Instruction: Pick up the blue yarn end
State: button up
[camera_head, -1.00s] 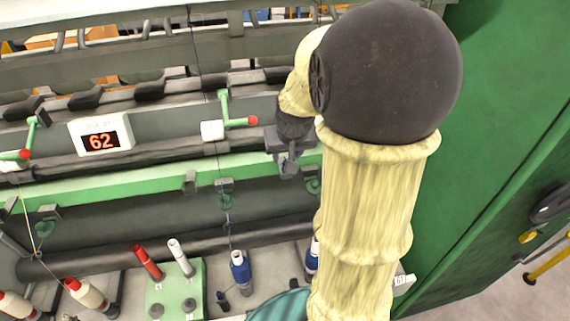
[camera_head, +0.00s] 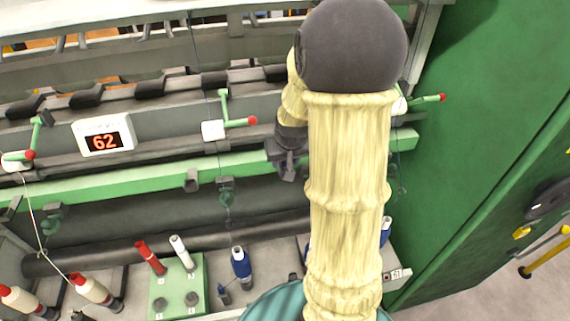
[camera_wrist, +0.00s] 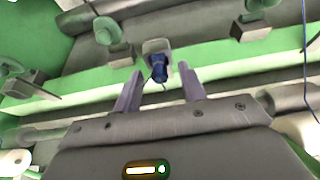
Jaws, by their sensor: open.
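My gripper (camera_head: 287,168) is in front of the green rail in the head view, right of the middle green lever. In the wrist view, its two fingers (camera_wrist: 160,71) are apart and open, with nothing held. A small dark blue thing (camera_wrist: 158,66) shows beyond and between the fingertips, in front of a grey block. A thin dark strand hangs near its left side; I cannot tell whether this is the blue yarn end. In the head view, my arm hides the area right of the gripper. A blue bobbin (camera_head: 241,266) stands below and left of my gripper.
A green rail (camera_head: 130,184) with grey guides runs across the frame. Green levers with red tips, such as one lever (camera_head: 226,120), stick out above it. A green stand (camera_head: 178,290) holds a red and a white tube. A green wall (camera_head: 490,130) closes the right side.

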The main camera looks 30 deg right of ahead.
jog(key=shift+c, duration=0.2)
jog(key=c, duration=0.7)
jog(key=shift+c, duration=0.2)
jog(key=shift+r, duration=0.1)
jog(key=shift+w+r, duration=0.15)
jog(key=shift+r, duration=0.1)
notch_tip(320, 180, up, 9)
jog(key=b, duration=0.2)
jog(key=shift+r, duration=0.2)
